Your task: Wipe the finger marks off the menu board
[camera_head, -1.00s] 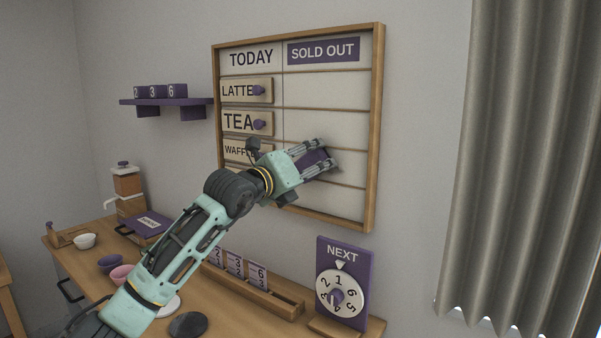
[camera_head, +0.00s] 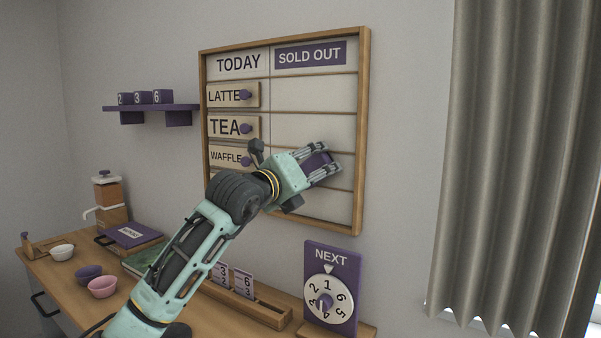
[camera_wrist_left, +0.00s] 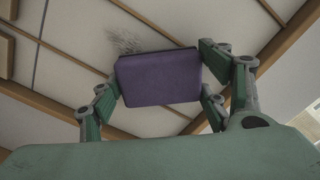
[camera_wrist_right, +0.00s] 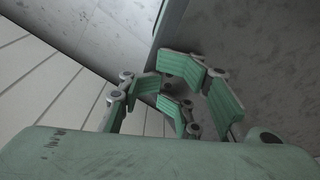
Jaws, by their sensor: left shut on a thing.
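The menu board (camera_head: 312,95) hangs on the wall, wood-framed, with TODAY and SOLD OUT columns. Latte, tea and waffle plates sit in its left column. My left gripper (camera_head: 325,162) is shut on a purple block-like wiper (camera_wrist_left: 158,78) in front of the board's right column, low down. I cannot tell for sure whether the wiper touches the board. In the left wrist view a dark smudge of finger marks (camera_wrist_left: 124,41) shows on the white panel just beyond the wiper's upper left edge. My right gripper (camera_wrist_right: 175,100) shows only in its wrist view, with its fingers apart and nothing between them.
A purple NEXT dial (camera_head: 328,290) stands on the counter below the board. A purple shelf (camera_head: 150,107) is left of the board. A grey curtain (camera_head: 500,170) hangs at right.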

